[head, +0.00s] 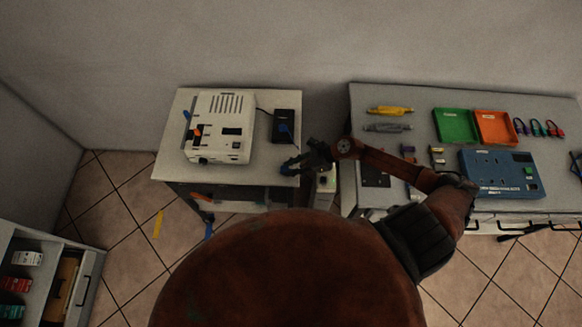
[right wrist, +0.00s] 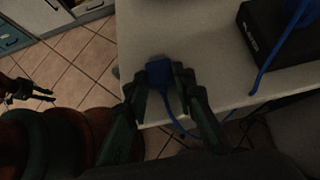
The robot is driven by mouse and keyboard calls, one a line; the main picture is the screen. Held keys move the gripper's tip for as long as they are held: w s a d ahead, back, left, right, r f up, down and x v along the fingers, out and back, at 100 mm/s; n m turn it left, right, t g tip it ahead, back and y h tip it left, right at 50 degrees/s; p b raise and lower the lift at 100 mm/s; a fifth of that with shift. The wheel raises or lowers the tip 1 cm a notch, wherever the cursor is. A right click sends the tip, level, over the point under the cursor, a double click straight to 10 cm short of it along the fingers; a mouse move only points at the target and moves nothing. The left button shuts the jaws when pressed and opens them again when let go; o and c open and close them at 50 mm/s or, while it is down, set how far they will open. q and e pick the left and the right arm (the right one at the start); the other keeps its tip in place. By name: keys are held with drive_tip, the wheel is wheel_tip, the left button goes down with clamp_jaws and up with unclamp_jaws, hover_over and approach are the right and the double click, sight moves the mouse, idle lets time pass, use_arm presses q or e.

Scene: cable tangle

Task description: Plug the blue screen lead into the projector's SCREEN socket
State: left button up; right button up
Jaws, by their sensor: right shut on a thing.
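The white projector (head: 218,128) stands on the small table at the left, with blue and orange pieces at its left side. My right gripper (head: 297,163) is at that table's front right corner, right of the projector. It is shut on the blue plug (right wrist: 159,72) of a lead, which also shows in the head view (head: 287,169). The plug is between the fingertips over the table's edge, and its blue cable hangs down. The SCREEN label is too small to read. My left gripper (right wrist: 32,90) is empty in the right wrist view, fingers apart, away from the table.
A black box (head: 287,125) with a blue lead on it stands right of the projector. The right bench (head: 405,150) holds green and orange trays, a blue unit (head: 497,172) and several small connectors. A drawer unit (head: 40,270) stands at lower left.

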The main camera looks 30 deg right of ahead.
clamp_jaws()
wheel_tip(320, 180, up, 7)
drive_tip(key=p, duration=0.4)
drive_tip(key=shift+p, duration=0.35)
